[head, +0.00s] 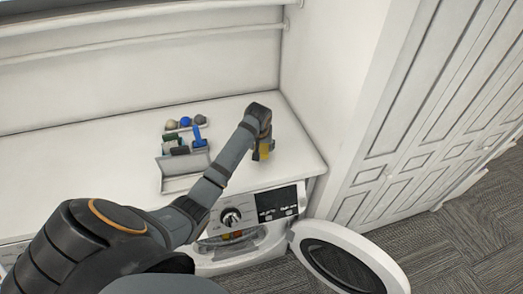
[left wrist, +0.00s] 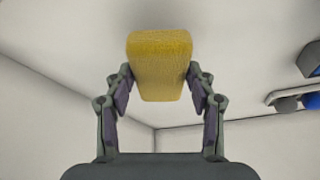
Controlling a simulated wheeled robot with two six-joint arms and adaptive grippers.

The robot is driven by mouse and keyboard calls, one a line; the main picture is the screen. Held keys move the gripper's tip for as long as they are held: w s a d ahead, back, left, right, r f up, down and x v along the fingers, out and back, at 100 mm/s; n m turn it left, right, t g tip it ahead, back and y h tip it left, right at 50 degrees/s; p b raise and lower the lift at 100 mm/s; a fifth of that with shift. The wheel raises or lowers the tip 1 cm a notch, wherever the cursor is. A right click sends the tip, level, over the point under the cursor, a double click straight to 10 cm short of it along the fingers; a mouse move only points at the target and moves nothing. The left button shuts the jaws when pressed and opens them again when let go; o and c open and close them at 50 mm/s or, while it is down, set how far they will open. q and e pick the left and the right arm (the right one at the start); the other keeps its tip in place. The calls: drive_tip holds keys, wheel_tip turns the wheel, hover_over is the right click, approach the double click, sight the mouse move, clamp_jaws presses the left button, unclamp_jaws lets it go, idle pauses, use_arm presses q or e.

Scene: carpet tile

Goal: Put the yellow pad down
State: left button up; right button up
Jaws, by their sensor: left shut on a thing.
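The yellow pad (left wrist: 160,65) is a soft-looking yellow block between the two fingers of my left gripper (left wrist: 160,90) in the left wrist view. The gripper is shut on it. In the head view the pad (head: 264,151) shows as a small yellow patch under my left gripper (head: 262,146), over the right end of the white counter (head: 290,151). I cannot tell whether the pad touches the counter. My right gripper is not in view.
A grey tray (head: 174,185) and a group of small items, including a blue one (head: 198,138) and several balls (head: 185,122), stand left of my gripper. Below the counter is a washer (head: 232,218) with its round door (head: 345,262) open. The counter's right end has free room.

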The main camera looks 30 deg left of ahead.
sight(261, 149)
use_arm(q)
wheel_tip(261, 149, down, 2)
drive_tip(key=shift+w+f+p, duration=0.1)
drive_tip(key=shift+f+p, duration=0.15)
drive_tip(key=shift+p, duration=0.7)
drive_tip(key=shift+f, duration=0.25)
drive_tip(key=o, duration=1.1)
drive_tip(key=shift+f, duration=0.2)
drive_tip(key=shift+o, duration=0.2)
